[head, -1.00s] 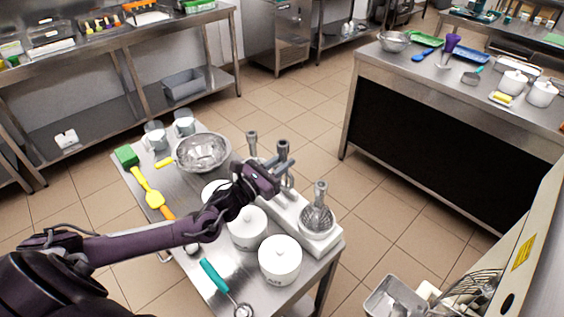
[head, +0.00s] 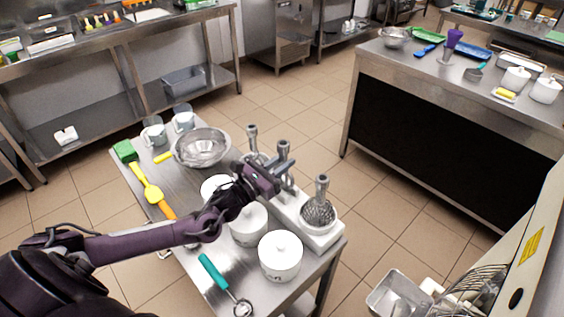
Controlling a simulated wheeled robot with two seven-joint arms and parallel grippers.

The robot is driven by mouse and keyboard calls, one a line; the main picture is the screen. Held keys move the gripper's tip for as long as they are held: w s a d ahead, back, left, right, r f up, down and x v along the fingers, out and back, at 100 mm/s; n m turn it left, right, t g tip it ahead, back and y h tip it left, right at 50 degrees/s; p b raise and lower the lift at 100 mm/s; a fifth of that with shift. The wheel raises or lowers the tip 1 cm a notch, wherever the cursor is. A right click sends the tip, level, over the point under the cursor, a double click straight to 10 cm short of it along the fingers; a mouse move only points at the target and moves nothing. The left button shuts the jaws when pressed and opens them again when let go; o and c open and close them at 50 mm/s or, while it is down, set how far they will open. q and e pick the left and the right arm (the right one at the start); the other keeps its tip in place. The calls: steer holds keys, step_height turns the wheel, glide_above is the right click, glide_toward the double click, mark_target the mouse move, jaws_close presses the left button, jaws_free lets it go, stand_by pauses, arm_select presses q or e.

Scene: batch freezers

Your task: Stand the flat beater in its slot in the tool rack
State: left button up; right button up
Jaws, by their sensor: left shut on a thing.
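My left gripper (head: 278,171) is over the middle of the white tool rack (head: 326,232), shut on the upper part of the grey metal flat beater (head: 283,146). The beater is upright; its lower part is mostly hidden by the gripper and the rack, so I cannot tell whether it is fully seated in the slot. A whisk-like tool (head: 319,208) stands at the rack's near end. Another metal tool (head: 252,136) stands at its far end. My right gripper is not in view.
White lidded pots (head: 280,257) stand close beside the rack on the steel table (head: 207,288). A metal bowl (head: 202,147), jugs (head: 155,133), a yellow spatula (head: 153,194) and a teal-handled tool (head: 213,271) are also there. A counter (head: 352,110) stands across the aisle.

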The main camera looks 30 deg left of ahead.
arm_select(q)
steer(key=shift+f, duration=0.2)
stand_by(0.4)
steer(key=shift+f+b, duration=0.7)
steer(key=shift+b, duration=0.05)
steer(key=o, duration=1)
